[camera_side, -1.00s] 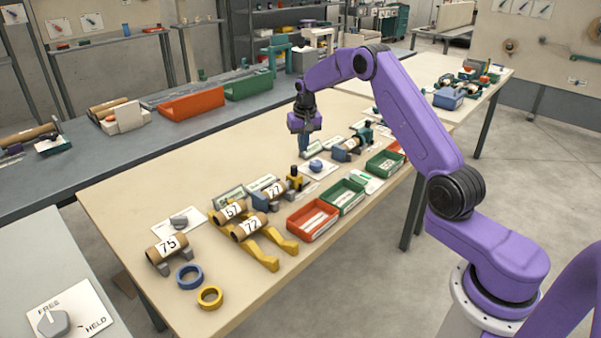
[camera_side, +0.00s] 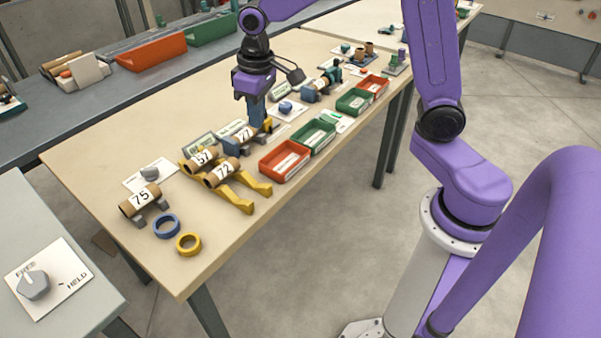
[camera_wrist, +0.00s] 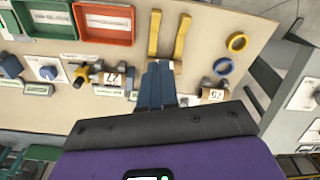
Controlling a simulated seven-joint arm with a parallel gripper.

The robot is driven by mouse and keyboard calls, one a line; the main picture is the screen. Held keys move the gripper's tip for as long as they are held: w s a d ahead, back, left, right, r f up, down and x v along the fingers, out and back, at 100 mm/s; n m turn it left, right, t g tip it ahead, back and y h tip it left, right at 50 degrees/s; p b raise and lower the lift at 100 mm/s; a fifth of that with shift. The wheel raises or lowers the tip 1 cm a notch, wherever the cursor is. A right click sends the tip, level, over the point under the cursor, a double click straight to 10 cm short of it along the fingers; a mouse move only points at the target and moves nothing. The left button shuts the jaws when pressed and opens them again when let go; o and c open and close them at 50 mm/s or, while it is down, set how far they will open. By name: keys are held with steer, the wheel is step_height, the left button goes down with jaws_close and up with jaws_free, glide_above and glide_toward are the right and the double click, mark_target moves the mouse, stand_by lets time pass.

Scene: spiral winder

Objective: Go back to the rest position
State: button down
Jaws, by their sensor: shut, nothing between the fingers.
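In the wrist view my gripper (camera_wrist: 160,66) points at the yellow rack (camera_wrist: 155,35) and hides most of the tubes there. In the side view tubes marked 57 (camera_side: 204,158) and 72 (camera_side: 222,172) lie on that rack. The tube marked 75 (camera_side: 140,199) lies on a grey cradle to the left. No rest position is marked in view.
A red tray (camera_side: 285,161) and green trays (camera_side: 313,137) line the table's near edge. A blue ring (camera_side: 166,227) and a yellow ring (camera_side: 188,243) lie at the left front. A second blue holder (camera_side: 316,90) stands farther back. The table's far left side is bare.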

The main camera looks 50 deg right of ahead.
steer(key=s+d+n, duration=0.2)
steer(key=s+n, duration=0.7)
steer(key=s, duration=1.8)
steer(key=shift+s+d+g, duration=0.2)
steer(key=shift+g, duration=0.2)
